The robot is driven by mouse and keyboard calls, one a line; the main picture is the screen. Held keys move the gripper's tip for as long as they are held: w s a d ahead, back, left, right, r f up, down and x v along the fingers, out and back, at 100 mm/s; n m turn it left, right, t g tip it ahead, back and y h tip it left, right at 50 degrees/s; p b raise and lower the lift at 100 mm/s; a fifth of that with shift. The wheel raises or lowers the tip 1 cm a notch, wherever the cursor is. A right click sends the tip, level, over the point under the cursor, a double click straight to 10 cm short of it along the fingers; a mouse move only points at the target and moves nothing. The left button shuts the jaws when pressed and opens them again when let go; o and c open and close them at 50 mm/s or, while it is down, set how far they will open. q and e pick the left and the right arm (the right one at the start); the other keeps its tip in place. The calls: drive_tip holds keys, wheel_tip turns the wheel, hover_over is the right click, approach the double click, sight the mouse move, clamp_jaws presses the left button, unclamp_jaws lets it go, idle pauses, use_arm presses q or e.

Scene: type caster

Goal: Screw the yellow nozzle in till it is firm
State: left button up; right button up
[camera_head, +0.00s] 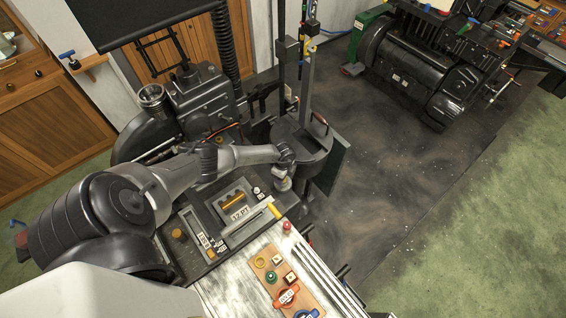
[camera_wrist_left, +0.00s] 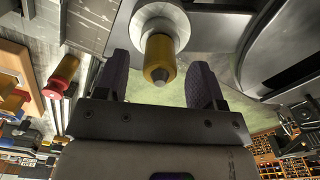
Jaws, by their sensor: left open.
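The yellow nozzle (camera_wrist_left: 160,60) shows in the left wrist view, with a dark conical tip pointing toward my gripper. Its far end sits in a round pale metal collar (camera_wrist_left: 158,22) on the machine; how far it is threaded in I cannot tell. My left gripper (camera_wrist_left: 160,75) is open, with one dark finger on each side of the nozzle and a visible gap on both sides. In the head view my left gripper (camera_head: 283,180) is at the machine beside the round pot (camera_head: 305,140); the nozzle is hidden there. My right gripper is not in view.
A yellow-handled part (camera_head: 275,211) and a red knob (camera_head: 287,226) are close to my left gripper. Open floor (camera_head: 400,180) lies to the right.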

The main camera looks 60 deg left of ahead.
use_arm(q)
wheel_tip(320, 180, up, 12)
drive_tip(key=shift+f+b, duration=0.15)
drive_tip(key=shift+b, duration=0.15)
idle(0.3)
